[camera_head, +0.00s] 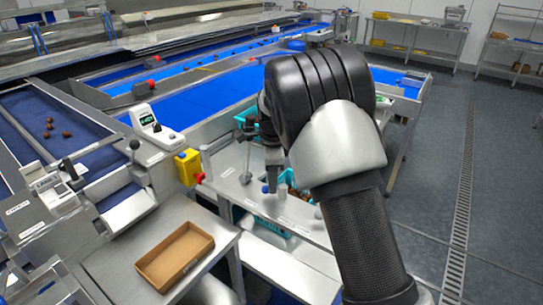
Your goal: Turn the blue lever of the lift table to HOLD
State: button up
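A small blue knob (265,188), perhaps the end of the blue lever, shows on the grey steel table top (240,193) near the picture's middle. Its shaft and its setting are too small to read, and the word HOLD cannot be made out. My gripper (272,184) points down just beside the blue knob. I cannot tell whether they touch. My arm comes from the lower right and covers part of the gripper and of the table behind it. Whether the fingers are open or shut cannot be seen.
Teal crates (246,115) stand around the table. A yellow box (188,166) and a red knob (199,178) are to its left. A shallow cardboard tray (175,257) lies on a lower-left bench. Blue conveyor belts (205,108) run behind. The floor at right (500,190) is clear.

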notch_tip(320, 180, up, 15)
jog(key=s, duration=0.1)
jog(key=shift+s+r, duration=0.2)
jog(key=shift+s, duration=0.2)
jog(key=shift+r, duration=0.1)
